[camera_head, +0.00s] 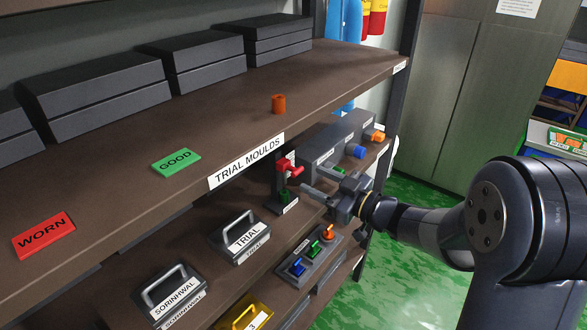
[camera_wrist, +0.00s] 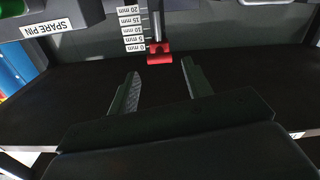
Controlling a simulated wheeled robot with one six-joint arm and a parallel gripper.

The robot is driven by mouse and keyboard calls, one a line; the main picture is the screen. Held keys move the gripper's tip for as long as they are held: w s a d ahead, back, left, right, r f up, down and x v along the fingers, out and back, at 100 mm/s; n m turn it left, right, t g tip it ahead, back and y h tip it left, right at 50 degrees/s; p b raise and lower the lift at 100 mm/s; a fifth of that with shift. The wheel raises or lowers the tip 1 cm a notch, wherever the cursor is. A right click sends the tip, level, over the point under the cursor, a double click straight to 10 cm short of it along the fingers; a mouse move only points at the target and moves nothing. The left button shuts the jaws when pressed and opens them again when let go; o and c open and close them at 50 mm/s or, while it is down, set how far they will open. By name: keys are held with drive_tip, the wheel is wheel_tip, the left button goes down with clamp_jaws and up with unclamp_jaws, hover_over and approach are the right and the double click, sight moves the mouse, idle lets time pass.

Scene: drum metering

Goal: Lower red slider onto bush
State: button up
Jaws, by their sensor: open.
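The red slider (camera_head: 290,167) sits high on a small dark gauge stand on the lower shelf. In the wrist view the slider (camera_wrist: 160,56) is on a thin grey rod beside the 0 mm end of a white scale (camera_wrist: 133,27). A small green piece (camera_head: 285,196) stands at the foot of the stand; I cannot tell for sure that it is the bush. My gripper (camera_head: 312,191) is beside the stand, to its right. In the wrist view its two fingers (camera_wrist: 160,78) are apart and empty, with the slider just beyond the gap.
A grey box (camera_head: 333,138) with coloured knobs is behind. A block of coloured switches (camera_head: 309,255) and the TRIAL mould (camera_head: 240,238) stand in front.

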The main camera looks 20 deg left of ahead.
sight(294, 168)
drive_tip(key=p+x, duration=0.1)
drive_tip(key=x, duration=0.6)
drive_tip(key=shift+w+a, duration=0.1)
drive_tip(key=shift+a, duration=0.1)
drive_tip(key=shift+c, duration=0.4)
drive_tip(key=c, duration=0.5)
wheel_tip(294, 168, down, 3)
drive_tip(key=b, duration=0.2)
drive_tip(key=shift+f+b, duration=0.15)
drive_tip(key=shift+b, duration=0.15)
drive_tip(key=o, duration=0.6)
drive_tip(key=shift+d, duration=0.1)
